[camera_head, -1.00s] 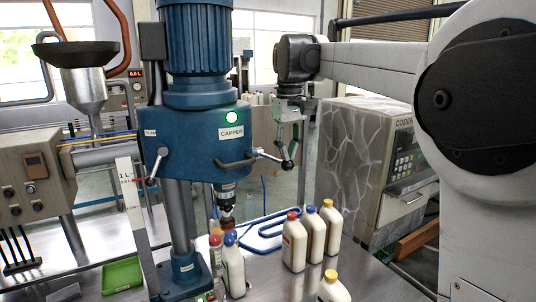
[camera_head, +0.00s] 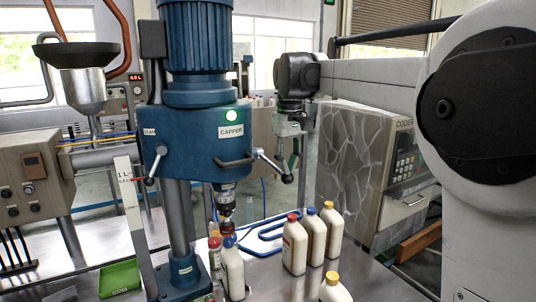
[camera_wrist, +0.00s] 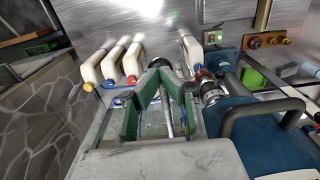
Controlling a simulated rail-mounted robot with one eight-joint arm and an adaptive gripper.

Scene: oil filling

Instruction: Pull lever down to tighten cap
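The blue capper (camera_head: 205,135) stands left of centre in the head view. Its lever ends in a black knob (camera_head: 287,178) and slants down to the right. My gripper (camera_head: 288,160) points down over the lever's outer end. In the wrist view my gripper's green fingers (camera_wrist: 161,80) converge at the dark knob (camera_wrist: 160,63); whether they grip it is not clear. The capper's silver chuck (camera_head: 225,198) hangs over a dark red cap (camera_head: 227,229). A white bottle with a blue cap (camera_head: 232,270) stands just in front, partly hiding what is below the chuck.
Several filled bottles, one with a red cap (camera_head: 294,245), stand on the metal table (camera_head: 375,285) to the right. A green tray (camera_head: 119,279) lies at left. The coder (camera_head: 370,165) is behind at right. A second fixed handle (camera_wrist: 262,108) is beside my gripper.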

